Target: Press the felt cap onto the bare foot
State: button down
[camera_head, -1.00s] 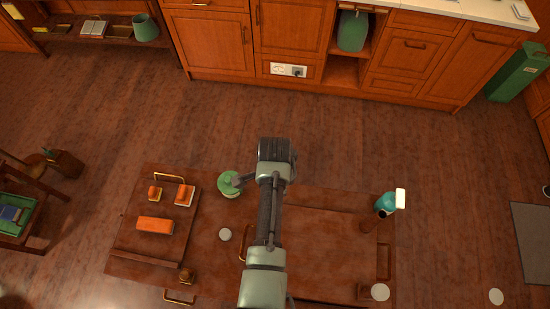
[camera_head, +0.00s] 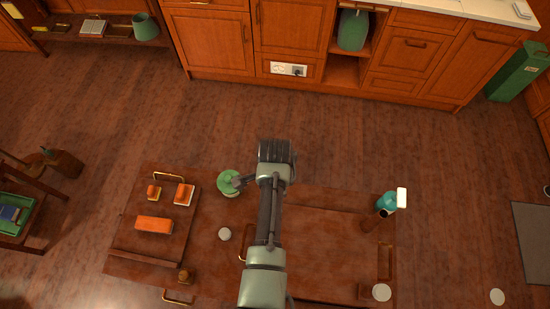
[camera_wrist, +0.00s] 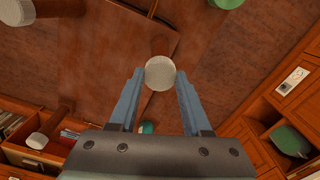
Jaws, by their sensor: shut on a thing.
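My gripper (camera_wrist: 160,95) has its two blue fingers on either side of a pale round felt cap (camera_wrist: 160,73), shut on it. In the head view, my gripper (camera_head: 276,150) is above the far edge of the wooden furniture, and the held cap is hidden there. A brown post (camera_head: 370,224) with a dark end stands at the right, beside a teal bottle; it looks like a bare foot, but I cannot be sure. Pale discs show at the front right (camera_head: 381,292) and left of my arm (camera_head: 224,234). The wrist view shows a pale cap on a brown leg (camera_wrist: 62,8).
A teal bottle (camera_head: 387,202) stands at the right edge. A green round pot (camera_head: 230,183) is just left of my gripper. Orange blocks (camera_head: 154,224) lie on the left panel. Another pale disc (camera_head: 497,297) is at far right. Open floor lies towards the cabinets (camera_head: 290,40).

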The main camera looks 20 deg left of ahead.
jog(key=shift+f+b, duration=0.65)
jog(key=shift+f, duration=0.35)
jog(key=shift+c, duration=1.4)
grip_release()
jog(key=shift+r, duration=0.15)
notch_tip(320, 180, up, 13)
jog(key=b, duration=0.2)
